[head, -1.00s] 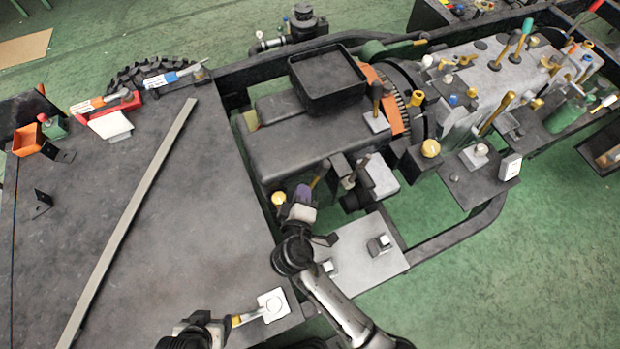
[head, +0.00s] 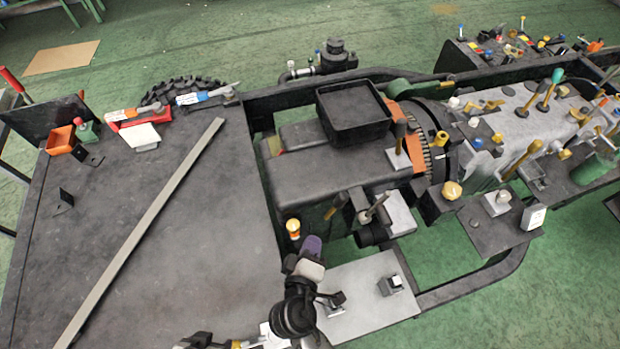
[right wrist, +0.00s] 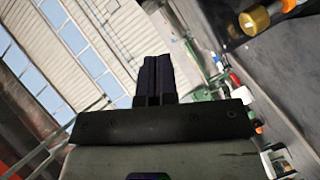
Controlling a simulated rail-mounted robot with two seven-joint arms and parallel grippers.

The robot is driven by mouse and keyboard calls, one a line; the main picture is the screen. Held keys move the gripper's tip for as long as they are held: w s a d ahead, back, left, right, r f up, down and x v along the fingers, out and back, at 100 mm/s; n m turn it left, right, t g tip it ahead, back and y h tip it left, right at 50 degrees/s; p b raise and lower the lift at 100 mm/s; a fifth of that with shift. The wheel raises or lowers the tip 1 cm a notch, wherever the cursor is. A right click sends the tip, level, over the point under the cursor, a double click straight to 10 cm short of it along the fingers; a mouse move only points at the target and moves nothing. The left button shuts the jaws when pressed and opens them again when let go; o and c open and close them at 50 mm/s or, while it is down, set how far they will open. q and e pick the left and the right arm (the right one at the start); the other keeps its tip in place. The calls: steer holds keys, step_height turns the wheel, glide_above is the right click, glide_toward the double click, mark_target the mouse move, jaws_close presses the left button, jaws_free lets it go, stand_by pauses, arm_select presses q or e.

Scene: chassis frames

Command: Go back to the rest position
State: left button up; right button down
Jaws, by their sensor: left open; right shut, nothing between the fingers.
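My right gripper (head: 312,245) is shut and empty, its purple fingertips pointing away over the gap between the dark table and the chassis frame. In the right wrist view its dark fingers (right wrist: 153,78) are together with nothing between them. My left gripper (head: 208,342) is open at the bottom edge of the head view, above the near part of the dark table (head: 190,240). It is mostly cut off by the picture edge, and its fingertips cannot be made out clearly.
A yellow-topped tool (head: 293,227) stands near the table's right edge, close to my right gripper. A light plate (head: 365,300) lies to its right. The chassis with a black tray (head: 353,112) is beyond. A long grey bar (head: 145,230) crosses the table, which is otherwise mostly clear.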

steer(key=shift+d, duration=0.1)
steer(key=s+d+f+m+g+y, duration=0.2)
steer(key=s+d+f+m+g, duration=0.3)
steer(key=s+d, duration=0.5)
steer(key=s+d+f+m+g+y, duration=0.3)
steer(key=s+d+g, duration=0.3)
steer(key=s+d, duration=0.4)
step_height(320, 180, up, 26)
steer(key=p, duration=2.5)
steer(key=shift+w+a, duration=0.2)
steer(key=shift+a, duration=0.05)
